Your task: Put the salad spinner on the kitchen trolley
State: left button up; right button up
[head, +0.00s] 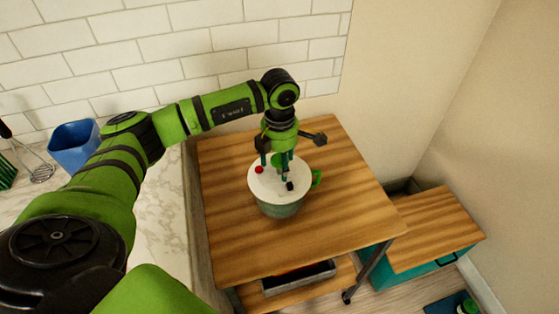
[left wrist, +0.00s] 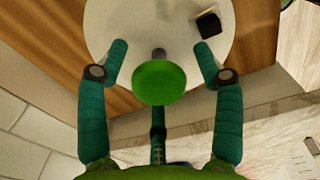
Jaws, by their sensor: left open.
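The salad spinner (head: 281,205) stands upright on the wooden top of the kitchen trolley (head: 240,245). It has a white lid, a grey-green bowl and a green handle on its right side. My left gripper (head: 280,178) points down right over the lid, its fingers spread. In the left wrist view the open fingers (left wrist: 160,75) are on both sides of the lid's round green knob (left wrist: 160,83), with gaps between. The white lid (left wrist: 110,25) fills the top middle there. My right gripper is not in view.
A marble counter (head: 160,225) lies left of the trolley, with a blue container (head: 74,146) and a whisk (head: 38,168). A lower wood-topped teal cabinet (head: 435,225) stands to the right. A tray (head: 298,277) sits on the trolley's lower shelf. The trolley top around the spinner is clear.

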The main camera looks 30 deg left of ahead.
pick_arm(q)
jog(key=shift+r, duration=0.45)
notch_tip(320, 180, up, 11)
jog(key=b, duration=0.3)
jog(key=shift+r+b, duration=0.2)
jog(key=shift+b, duration=0.1)
